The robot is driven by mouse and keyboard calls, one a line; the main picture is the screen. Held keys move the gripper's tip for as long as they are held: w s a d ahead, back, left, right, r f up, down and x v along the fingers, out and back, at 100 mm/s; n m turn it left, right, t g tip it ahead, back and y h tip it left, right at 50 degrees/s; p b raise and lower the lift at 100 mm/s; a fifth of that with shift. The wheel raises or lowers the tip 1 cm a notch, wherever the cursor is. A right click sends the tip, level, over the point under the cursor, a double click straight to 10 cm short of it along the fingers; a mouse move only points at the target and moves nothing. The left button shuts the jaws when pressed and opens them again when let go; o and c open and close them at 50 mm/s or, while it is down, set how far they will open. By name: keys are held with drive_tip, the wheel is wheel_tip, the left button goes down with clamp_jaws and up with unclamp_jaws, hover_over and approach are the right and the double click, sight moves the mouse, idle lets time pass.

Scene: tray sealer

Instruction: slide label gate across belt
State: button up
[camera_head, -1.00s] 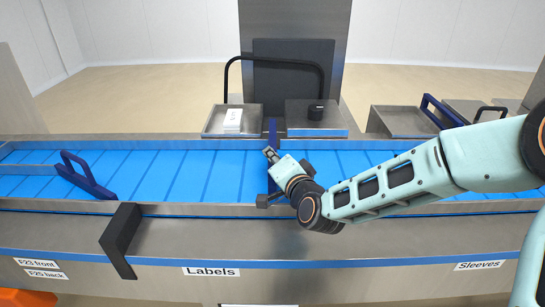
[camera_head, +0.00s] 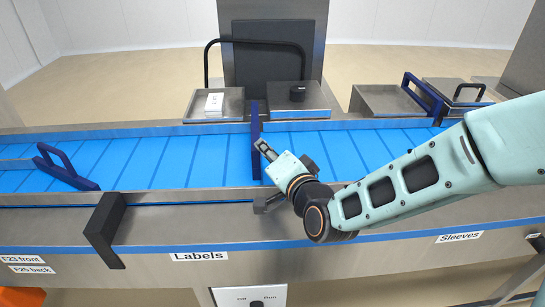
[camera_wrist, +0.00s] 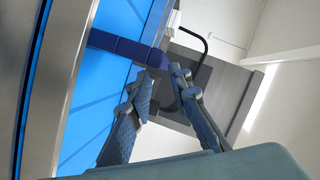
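The label gate (camera_head: 256,142) is a dark blue upright panel seen almost edge-on. It stands across the blue belt (camera_head: 205,158), above the "Labels" sign (camera_head: 199,256). My gripper (camera_head: 266,150) is over the belt just right of the gate, very close to it; the head view does not show whether they touch. In the wrist view the gate (camera_wrist: 122,47) is a dark blue bar just beyond my fingertips (camera_wrist: 160,75). The fingers are apart with nothing seen held between them. The gate's lower part near my gripper is partly hidden.
Another blue gate with a loop handle (camera_head: 62,168) is at left, one (camera_head: 424,98) at back right. A dark bracket (camera_head: 104,231) sits on the front rail.

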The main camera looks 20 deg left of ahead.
drive_tip(key=shift+v, duration=1.85)
